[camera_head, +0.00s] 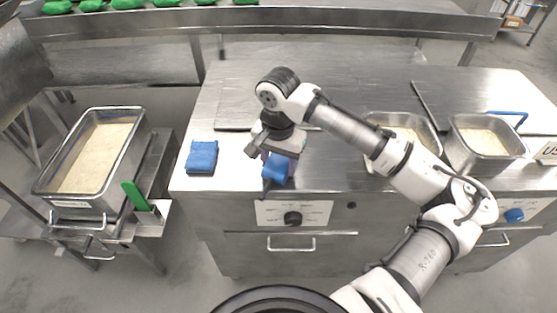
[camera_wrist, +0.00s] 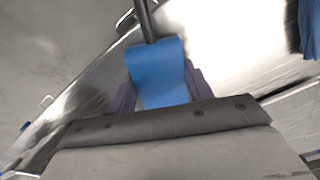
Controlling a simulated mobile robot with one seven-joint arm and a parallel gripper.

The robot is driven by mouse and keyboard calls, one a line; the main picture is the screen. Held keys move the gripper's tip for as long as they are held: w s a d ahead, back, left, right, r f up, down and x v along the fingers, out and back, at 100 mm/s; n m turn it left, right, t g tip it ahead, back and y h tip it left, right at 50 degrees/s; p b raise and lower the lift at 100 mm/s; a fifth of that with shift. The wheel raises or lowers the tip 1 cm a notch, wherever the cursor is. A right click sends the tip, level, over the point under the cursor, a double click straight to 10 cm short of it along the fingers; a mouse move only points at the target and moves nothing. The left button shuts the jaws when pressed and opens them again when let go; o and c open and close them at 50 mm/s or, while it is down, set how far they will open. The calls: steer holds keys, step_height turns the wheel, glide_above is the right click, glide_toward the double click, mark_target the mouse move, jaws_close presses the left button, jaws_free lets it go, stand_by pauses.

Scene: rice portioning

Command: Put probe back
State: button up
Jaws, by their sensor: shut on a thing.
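My gripper (camera_head: 272,157) is over the front edge of the steel counter, left of centre in the head view. It is shut on the probe (camera_head: 277,169), which has a blue body and a thin dark stem. In the wrist view the blue probe body (camera_wrist: 158,68) sits between the purple fingers of my gripper (camera_wrist: 160,88), and its black stem points away from me. Part of the blue body is hidden by the fingers. I cannot tell whether the stem touches the counter, and I cannot make out a holder for the probe.
A folded blue cloth (camera_head: 202,157) lies on the counter (camera_head: 232,100) left of my gripper. Steel pans of rice stand at right (camera_head: 487,158) and on a cart at far left (camera_head: 128,150). A green-handled tool (camera_head: 136,196) is beside the cart pan. A knob (camera_head: 292,218) is on the counter front.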

mark_target(278, 163)
steer(key=o, duration=1)
steer(key=shift+c, duration=0.2)
step_height(278, 163, up, 12)
steer(key=b, duration=0.1)
steer(key=shift+b, duration=0.4)
